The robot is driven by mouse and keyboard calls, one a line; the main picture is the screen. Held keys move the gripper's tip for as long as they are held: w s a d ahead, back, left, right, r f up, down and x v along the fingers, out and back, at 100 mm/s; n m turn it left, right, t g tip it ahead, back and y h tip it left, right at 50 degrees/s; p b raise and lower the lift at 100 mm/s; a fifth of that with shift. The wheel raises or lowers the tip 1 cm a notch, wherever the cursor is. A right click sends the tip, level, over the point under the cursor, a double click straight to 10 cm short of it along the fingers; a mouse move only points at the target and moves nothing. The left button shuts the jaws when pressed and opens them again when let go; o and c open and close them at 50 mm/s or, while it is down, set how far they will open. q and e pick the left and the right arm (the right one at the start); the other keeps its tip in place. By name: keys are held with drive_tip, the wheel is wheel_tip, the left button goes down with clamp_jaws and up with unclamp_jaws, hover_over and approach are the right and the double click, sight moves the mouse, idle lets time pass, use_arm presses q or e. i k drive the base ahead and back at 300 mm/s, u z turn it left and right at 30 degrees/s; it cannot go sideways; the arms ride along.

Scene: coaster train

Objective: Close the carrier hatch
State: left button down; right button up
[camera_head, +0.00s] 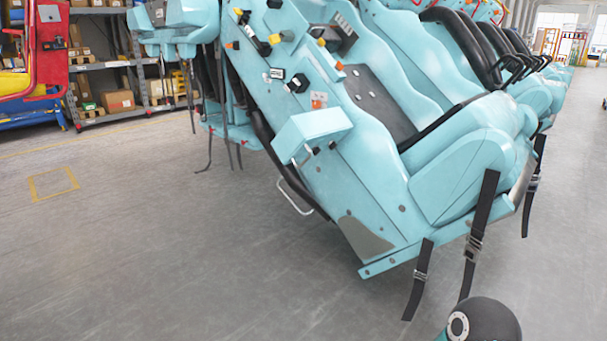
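A light blue coaster carrier (430,190) with moulded seats fills the middle and right of the head view, tilted. On its near side, a light blue box-shaped panel (312,128) sticks out from the body; it looks like the hatch, standing open. Small dark fittings show under its lower edge. Whether it is hinged cannot be told. Neither gripper is in view. A dark rounded part of my own arm (485,322) shows at the bottom right edge, well below and apart from the panel.
Black straps with buckles (480,225) hang from the carrier's lower right. A bent metal bar (293,198) sticks out below the panel. Several knobs and connectors (298,82) stud the upper side. Shelves with boxes (118,98) stand at the back left. The grey floor (150,250) at left is clear.

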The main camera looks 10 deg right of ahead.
sight(296, 139)
drive_tip(key=u, duration=0.1)
drive_tip(key=i, duration=1)
drive_tip(key=z, duration=0.1)
